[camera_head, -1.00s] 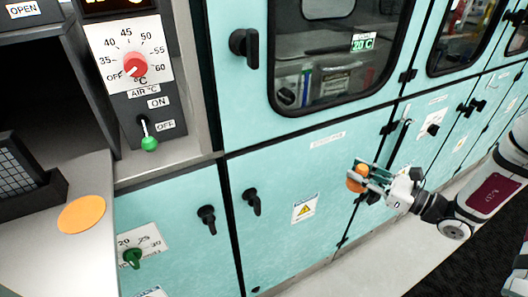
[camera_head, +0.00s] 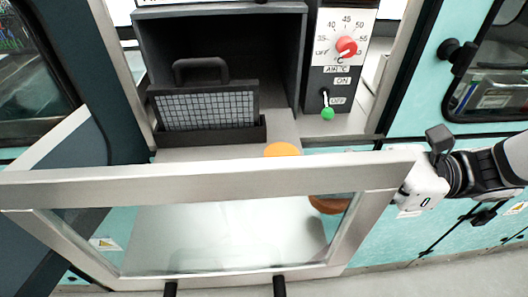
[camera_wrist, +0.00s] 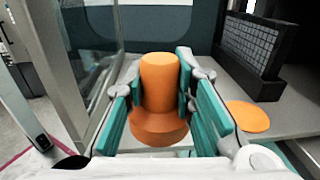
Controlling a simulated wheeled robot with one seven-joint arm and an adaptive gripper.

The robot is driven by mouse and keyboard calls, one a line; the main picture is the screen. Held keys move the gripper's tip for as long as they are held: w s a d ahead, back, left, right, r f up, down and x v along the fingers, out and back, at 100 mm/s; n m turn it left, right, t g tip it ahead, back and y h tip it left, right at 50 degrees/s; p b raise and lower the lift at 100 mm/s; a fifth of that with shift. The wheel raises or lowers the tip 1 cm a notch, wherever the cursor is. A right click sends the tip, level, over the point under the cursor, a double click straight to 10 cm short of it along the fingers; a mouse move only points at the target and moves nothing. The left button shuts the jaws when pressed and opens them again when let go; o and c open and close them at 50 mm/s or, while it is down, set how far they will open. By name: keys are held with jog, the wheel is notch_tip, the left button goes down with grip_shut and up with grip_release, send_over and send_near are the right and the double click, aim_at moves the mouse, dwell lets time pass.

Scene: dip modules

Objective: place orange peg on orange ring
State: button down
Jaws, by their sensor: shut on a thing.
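The orange peg (camera_wrist: 160,85), a cylinder with a wider flared base, stands upright between the two teal finger pads of my gripper (camera_wrist: 158,78), which is shut on it. In the head view the peg's lower part (camera_head: 330,204) shows through the glass of an open door. The door frame hides my fingers and the peg's top. The orange ring (camera_head: 283,149) looks like a flat orange disc on the grey counter. In the wrist view the ring (camera_wrist: 248,116) lies to the right of the peg, apart from it.
The open glass door (camera_head: 215,172) stands between the head camera and the counter. A dark holder with a gridded, handled panel (camera_head: 207,108) stands behind the ring, to its left. A control panel with a red knob (camera_head: 346,47) and green-tipped switch is at the right.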

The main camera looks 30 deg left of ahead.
jog(key=s, duration=0.2)
jog(key=a+g, duration=0.1)
jog(key=shift+s+r+n+h, duration=0.3)
jog(key=shift+s+r+n, duration=0.1)
jog(key=shift+w+a, duration=0.2)
jog(key=shift+a, duration=0.2)
jog(key=w+a, duration=0.3)
jog(key=w+a+f, duration=0.1)
jog(key=w+a, duration=0.2)
jog(key=w, duration=0.1)
jog(key=w+a, duration=0.3)
jog(key=w, duration=0.1)
jog(key=shift+w+a+f, duration=0.25)
jog(key=shift+a+f, duration=0.05)
jog(key=shift+a, duration=0.05)
jog(key=shift+f, duration=1.7)
jog(key=shift+f, duration=0.15)
jog(key=c, duration=1.6)
grip_release()
jog(key=shift+c, duration=0.2)
